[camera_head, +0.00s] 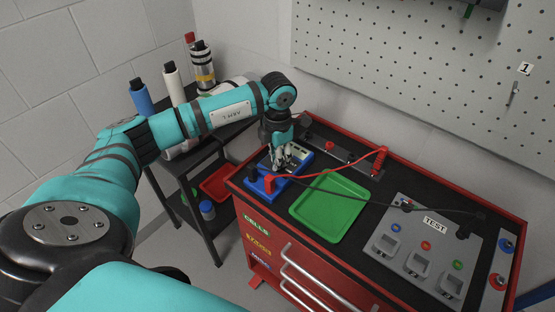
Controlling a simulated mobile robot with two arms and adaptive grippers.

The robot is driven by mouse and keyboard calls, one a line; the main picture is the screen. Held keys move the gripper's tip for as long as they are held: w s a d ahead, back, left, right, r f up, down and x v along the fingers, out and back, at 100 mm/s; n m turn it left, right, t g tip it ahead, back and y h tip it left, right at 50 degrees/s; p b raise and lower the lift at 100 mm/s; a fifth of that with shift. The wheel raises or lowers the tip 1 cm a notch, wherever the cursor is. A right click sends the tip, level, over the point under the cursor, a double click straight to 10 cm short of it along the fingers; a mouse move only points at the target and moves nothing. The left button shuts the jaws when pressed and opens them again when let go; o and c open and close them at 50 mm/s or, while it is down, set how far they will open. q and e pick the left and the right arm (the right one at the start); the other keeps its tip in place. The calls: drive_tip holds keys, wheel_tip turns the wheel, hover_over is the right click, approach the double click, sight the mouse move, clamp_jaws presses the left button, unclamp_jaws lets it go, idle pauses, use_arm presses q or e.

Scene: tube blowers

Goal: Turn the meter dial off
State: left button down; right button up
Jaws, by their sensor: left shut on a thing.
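The meter (301,157) is a blue and grey device on the black top of the red cabinet, near its left end. My left gripper (281,164) points down over the meter's face and is shut on the dial area. The fingers hide the dial, so its setting cannot be read. A black plug and a red plug (269,183) sit at the meter's near end. My right gripper is not in view.
A green tray (329,208) lies right of the meter. A dark cart with bottles (173,82) stands left. The pegboard wall (430,70) is behind.

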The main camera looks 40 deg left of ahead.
use_arm(q)
drive_tip(key=shift+n+b, duration=0.3)
drive_tip(key=shift+n, duration=1.6)
drive_tip(key=c, duration=1.3)
unclamp_jaws()
drive_tip(key=shift+r, duration=0.25)
wheel_tip(320, 180, up, 12)
drive_tip(key=shift+f, duration=0.2)
drive_tip(key=shift+s+f, duration=0.1)
drive_tip(key=shift+s, duration=0.05)
